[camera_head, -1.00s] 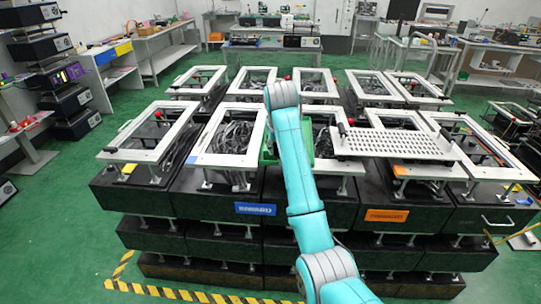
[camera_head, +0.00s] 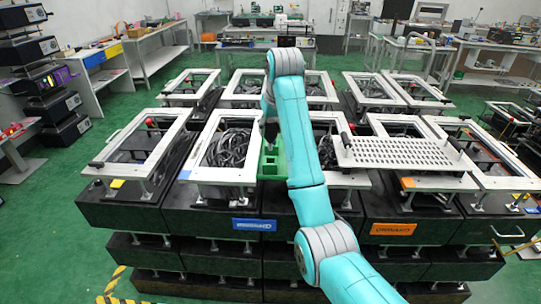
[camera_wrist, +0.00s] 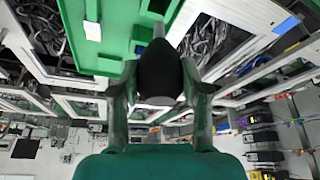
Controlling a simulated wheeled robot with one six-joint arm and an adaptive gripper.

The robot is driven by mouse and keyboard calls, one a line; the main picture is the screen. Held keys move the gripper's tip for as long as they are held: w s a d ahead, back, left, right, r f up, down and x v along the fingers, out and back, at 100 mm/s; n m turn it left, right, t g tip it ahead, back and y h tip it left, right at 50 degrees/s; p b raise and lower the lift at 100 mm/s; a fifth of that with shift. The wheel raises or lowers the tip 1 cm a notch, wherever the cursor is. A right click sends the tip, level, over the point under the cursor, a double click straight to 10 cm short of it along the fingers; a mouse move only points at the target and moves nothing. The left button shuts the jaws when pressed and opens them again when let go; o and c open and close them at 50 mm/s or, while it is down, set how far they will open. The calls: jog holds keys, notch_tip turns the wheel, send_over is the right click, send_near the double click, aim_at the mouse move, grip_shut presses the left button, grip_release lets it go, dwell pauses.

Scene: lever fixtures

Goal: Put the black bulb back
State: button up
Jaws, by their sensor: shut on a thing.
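My gripper (camera_wrist: 160,92) is shut on the black bulb (camera_wrist: 158,72) in the wrist view, with a finger on each side of it. A narrow grey tip shows at the bulb's far end. A green holder (camera_wrist: 92,38) lies just beyond and to the left of the bulb in the wrist view; I cannot tell whether they touch. In the head view the green holder (camera_head: 272,168) stands among the white frames, and my gripper (camera_head: 270,130) is above it, with the dark bulb partly hidden by my arm.
White rectangular frames stand on black boxes around the holder, such as one at left (camera_head: 222,150). A perforated white plate (camera_head: 405,152) lies to the right. Red-knobbed levers stand on some frames. Green floor (camera_head: 50,220) is clear at the left.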

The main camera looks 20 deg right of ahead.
aim_at(271, 150)
notch_tip(271, 150, down, 8)
jog(key=shift+r, duration=0.1)
dwell(0.4)
jog(key=o, duration=0.7)
jog(key=shift+o, duration=0.2)
